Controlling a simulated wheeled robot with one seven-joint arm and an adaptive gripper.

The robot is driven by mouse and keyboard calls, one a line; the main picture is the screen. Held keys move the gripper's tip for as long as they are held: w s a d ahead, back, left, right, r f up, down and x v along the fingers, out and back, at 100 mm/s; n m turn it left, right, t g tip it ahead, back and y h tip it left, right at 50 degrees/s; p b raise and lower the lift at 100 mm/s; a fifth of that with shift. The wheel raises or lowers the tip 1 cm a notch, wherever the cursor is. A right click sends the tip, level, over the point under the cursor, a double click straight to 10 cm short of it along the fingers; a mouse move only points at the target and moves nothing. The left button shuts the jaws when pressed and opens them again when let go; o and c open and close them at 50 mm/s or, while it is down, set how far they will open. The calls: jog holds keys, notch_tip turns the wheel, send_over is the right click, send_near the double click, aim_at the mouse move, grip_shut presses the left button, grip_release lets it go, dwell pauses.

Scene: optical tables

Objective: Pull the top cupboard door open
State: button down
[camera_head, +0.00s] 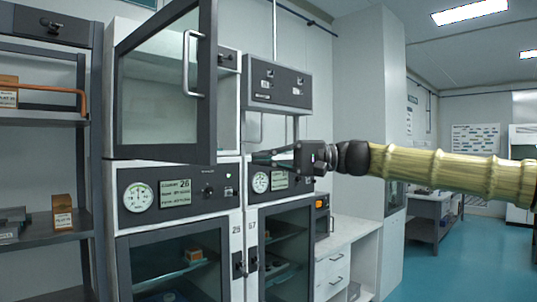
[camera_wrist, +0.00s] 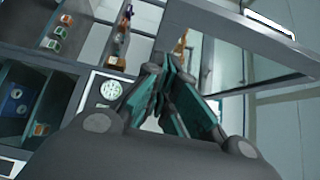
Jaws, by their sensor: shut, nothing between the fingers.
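The top cupboard door (camera_head: 160,95) has a dark frame, a glass pane and a pale vertical handle (camera_head: 187,65). It stands partly open, swung out from the white cupboard (camera_head: 229,80). My gripper (camera_head: 258,158) is shut and empty, just right of the door's lower free corner and below handle height. I cannot tell whether it touches the door. In the wrist view, the shut fingers (camera_wrist: 163,75) point towards the cupboard. The door frame (camera_wrist: 225,25) crosses the upper right there, and bottles (camera_wrist: 122,38) show past the fingertips.
A lower cabinet with dial panel (camera_head: 180,193) and glass door (camera_head: 180,265) stands beneath. A similar cabinet (camera_head: 285,250) stands to its right. An open shelf (camera_head: 45,240) with boxes is at the left. Blue floor (camera_head: 465,265) lies clear at the right.

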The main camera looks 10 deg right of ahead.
jog(key=s+a+p, duration=0.2)
jog(key=a+p, duration=0.1)
jog(key=a, duration=0.5)
jog(key=shift+a, duration=0.35)
jog(key=shift+s, duration=0.1)
